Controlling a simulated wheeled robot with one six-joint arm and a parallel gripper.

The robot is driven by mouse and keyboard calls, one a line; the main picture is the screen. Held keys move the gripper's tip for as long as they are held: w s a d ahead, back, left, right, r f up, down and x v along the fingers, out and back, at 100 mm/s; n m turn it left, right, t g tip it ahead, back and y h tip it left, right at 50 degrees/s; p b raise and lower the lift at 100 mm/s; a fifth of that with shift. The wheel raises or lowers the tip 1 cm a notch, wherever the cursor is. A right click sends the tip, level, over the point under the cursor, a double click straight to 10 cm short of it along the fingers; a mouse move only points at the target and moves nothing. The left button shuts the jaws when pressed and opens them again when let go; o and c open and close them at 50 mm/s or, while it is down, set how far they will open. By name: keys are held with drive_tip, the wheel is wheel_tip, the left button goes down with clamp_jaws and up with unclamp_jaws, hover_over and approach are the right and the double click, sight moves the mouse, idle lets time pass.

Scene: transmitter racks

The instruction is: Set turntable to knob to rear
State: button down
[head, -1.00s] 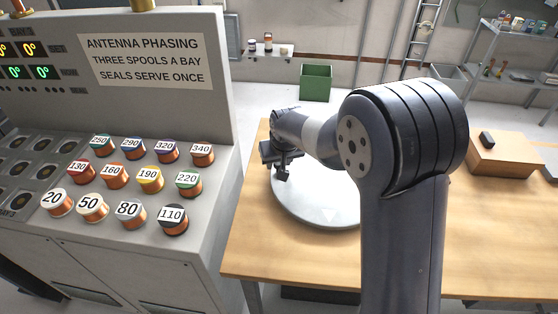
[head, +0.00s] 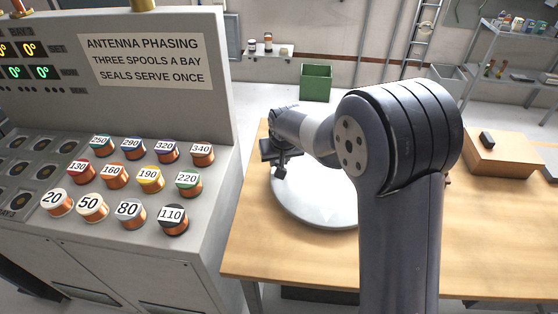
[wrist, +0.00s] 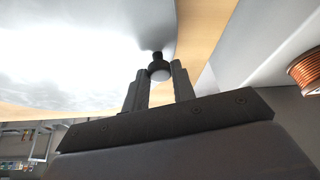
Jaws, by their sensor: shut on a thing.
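The turntable is a pale round disc (head: 312,207) on the wooden bench, partly hidden behind my arm. My gripper (head: 279,172) is at the disc's left edge, pointing down. In the wrist view, the pale disc (wrist: 70,50) fills the upper left. The knob is hidden by the gripper in the head view.
A grey console (head: 215,200) with several labelled copper spools stands close on the left. The wooden bench (head: 260,250) is clear in front of the disc. A cardboard box (head: 500,155) with a small dark object on top sits at the right. A green bin (head: 316,83) stands behind.

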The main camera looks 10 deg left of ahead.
drive_tip(key=shift+w+m, duration=0.6)
drive_tip(key=shift+w, duration=0.15)
drive_tip(key=w+d+m+h, duration=0.1)
drive_tip(key=w+m, duration=0.1)
drive_tip(key=w+d+m+h, duration=0.1)
drive_tip(key=w+m, duration=0.1)
drive_tip(key=w, duration=0.1)
drive_tip(key=w+d+m+h, duration=0.1)
drive_tip(key=w+m, duration=0.2)
drive_tip(key=shift+w, duration=0.2)
drive_tip(key=w+d+m, duration=0.1)
drive_tip(key=d+m, duration=0.1)
drive_tip(key=w+d+m+g+h+p, duration=0.1)
drive_tip(key=w+d+m, duration=0.1)
drive_tip(key=w+d+m+h, duration=0.1)
drive_tip(key=d+m, duration=0.2)
drive_tip(key=shift+w, duration=0.4)
drive_tip(key=shift+w+d+m+g+h+p, duration=0.2)
drive_tip(key=shift+d+m+g+p, duration=0.1)
drive_tip(key=shift+d+m, duration=0.35)
drive_tip(key=shift+w+d+m+g+h+p, duration=0.1)
drive_tip(key=shift+d+m+g+h+p, duration=0.15)
drive_tip(key=shift+d+m, duration=0.35)
drive_tip(key=shift+d, duration=0.15)
drive_tip(key=c, duration=1.2)
unclamp_jaws()
drive_tip(key=shift+r, duration=0.1)
